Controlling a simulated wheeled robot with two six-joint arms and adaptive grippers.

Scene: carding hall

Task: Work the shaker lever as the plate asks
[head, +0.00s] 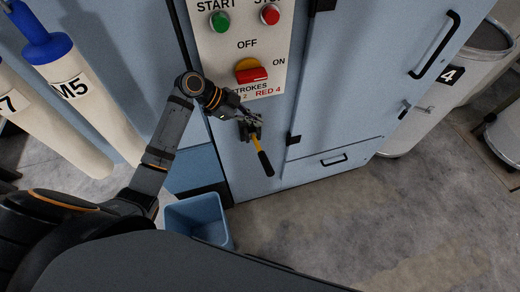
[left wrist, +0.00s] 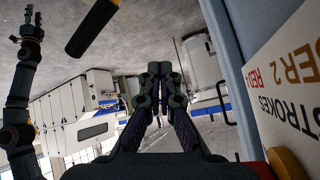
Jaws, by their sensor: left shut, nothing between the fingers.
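The shaker lever (head: 262,155) has a yellow shaft and a black grip, and slants down and right from a dark pivot on the blue cabinet. Its black grip (left wrist: 92,28) also shows at the top of the left wrist view. My left gripper (head: 254,118) is shut and empty, just above the pivot; I cannot tell if it touches. Its closed fingers show in the left wrist view (left wrist: 154,88). The plate (head: 236,40) reads STROKES, with 2 and "RED 4" visible; my gripper hides part of the text. My right gripper (left wrist: 30,34) is small in the left wrist view.
Above the lever are a green START button (head: 219,20), a red button (head: 270,14) and a red OFF/ON switch (head: 252,73). A blue bin (head: 200,218) stands on the floor below. White cylinders stand left, metal drums right. Floor right of the bin is clear.

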